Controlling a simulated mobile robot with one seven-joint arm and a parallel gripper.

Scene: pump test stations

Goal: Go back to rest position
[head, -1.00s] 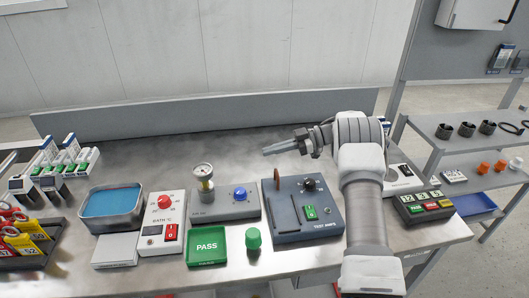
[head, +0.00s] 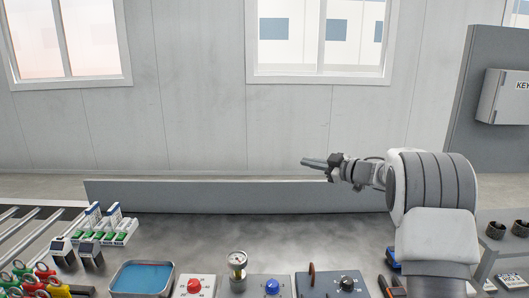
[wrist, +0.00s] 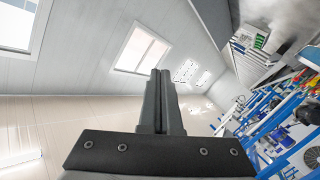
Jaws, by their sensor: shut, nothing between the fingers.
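My gripper (head: 316,163) is raised over the back of the workbench (head: 200,232), pointing left, above the grey back panel (head: 200,196) in the head view. Its two fingers lie together, shut and empty. In the wrist view the closed fingers (wrist: 159,100) point toward the wall and windows, with nothing held between them. My arm reaches in from the right side of the head view.
Along the bench's front stand a blue-filled tray (head: 142,278), a red-knob unit (head: 194,287), a gauge (head: 238,262), a blue-knob unit (head: 272,287) and a black-knob unit (head: 346,285). A shelf (head: 505,240) stands at right. Air around my gripper is clear.

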